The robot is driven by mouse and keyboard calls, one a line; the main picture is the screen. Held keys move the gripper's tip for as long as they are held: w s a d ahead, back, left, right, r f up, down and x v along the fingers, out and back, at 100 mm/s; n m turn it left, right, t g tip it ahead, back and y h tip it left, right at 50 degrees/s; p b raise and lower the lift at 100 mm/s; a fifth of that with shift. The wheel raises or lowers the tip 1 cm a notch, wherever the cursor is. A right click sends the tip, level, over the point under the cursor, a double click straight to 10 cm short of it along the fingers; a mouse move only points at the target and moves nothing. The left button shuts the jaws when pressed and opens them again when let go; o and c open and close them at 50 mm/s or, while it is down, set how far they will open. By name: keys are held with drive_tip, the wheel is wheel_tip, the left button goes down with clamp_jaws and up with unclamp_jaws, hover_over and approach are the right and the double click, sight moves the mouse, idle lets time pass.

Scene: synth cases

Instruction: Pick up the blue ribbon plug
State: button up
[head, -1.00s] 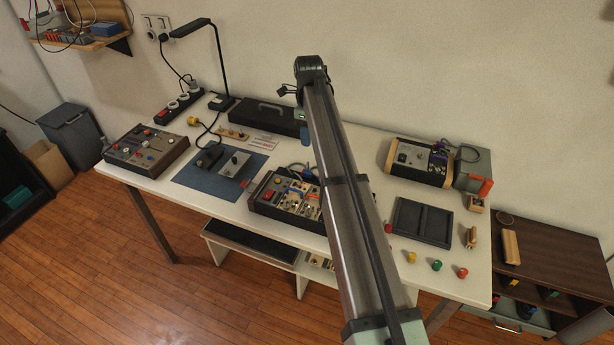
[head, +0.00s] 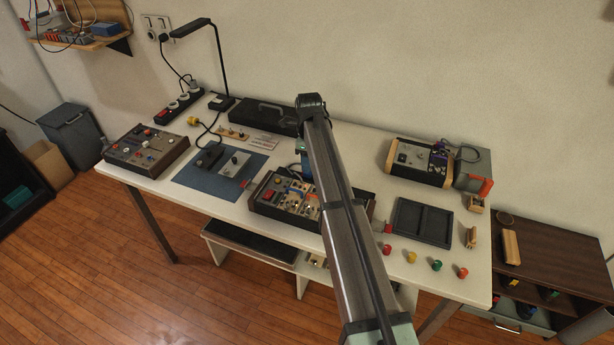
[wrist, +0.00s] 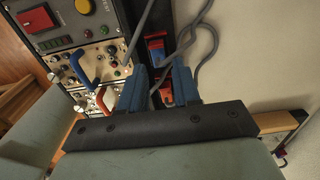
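A blue curved band (head: 294,190), which looks like the blue ribbon plug, sits on the face of the control case (head: 265,208) at the table's middle. In the wrist view it shows as a blue loop (wrist: 77,65) left of the fingers, beside an orange loop (wrist: 102,99). My gripper (head: 304,147) is above the table behind the case. In the wrist view my gripper (wrist: 159,64) has its blue fingers apart, with grey cable and red-orange parts visible in the gap. Nothing is clearly held. The arm hides part of the case in the head view.
A black toolbox (head: 262,116) lies behind. A blue mat (head: 192,180) with a dark device is on the left. A black tray (head: 424,222) and a wood-sided unit (head: 413,163) stand right. Loose grey cable (wrist: 205,40) runs near the fingers.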

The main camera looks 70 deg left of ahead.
sight(307, 176)
wheel_tip(307, 176, down, 4)
drive_tip(key=shift+d+r, duration=0.1)
drive_tip(key=shift+r, duration=0.15)
clamp_jaws()
